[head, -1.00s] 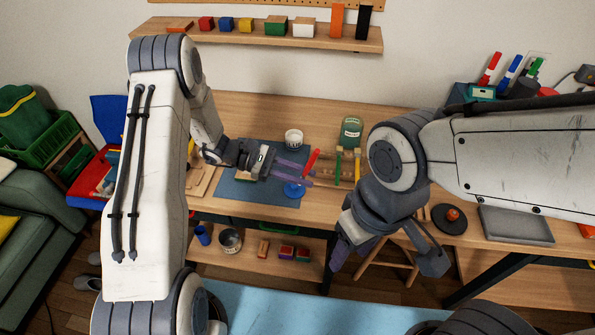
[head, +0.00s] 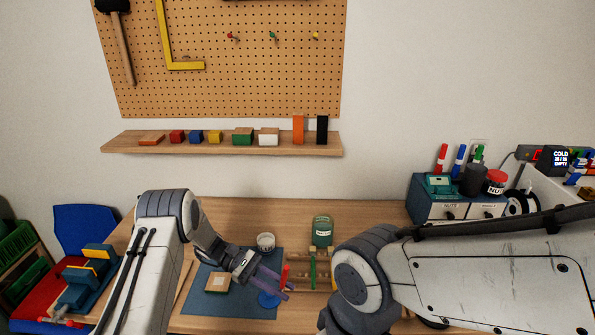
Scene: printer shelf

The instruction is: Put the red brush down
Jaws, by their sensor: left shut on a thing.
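The red brush (head: 284,274) shows as a short red upright piece between the purple fingers of my left gripper (head: 281,287). The gripper is shut on it, over the right edge of the blue mat (head: 205,301) on the workbench. The fingers hide the brush's lower part. My right gripper is outside the picture; only its arm shows at lower right.
A white cup (head: 266,241) stands behind the left gripper. A wooden rack (head: 316,283) and a green jar (head: 322,231) are to its right. A small wooden block (head: 216,283) lies on the mat. A wall shelf (head: 220,145) holds several blocks above.

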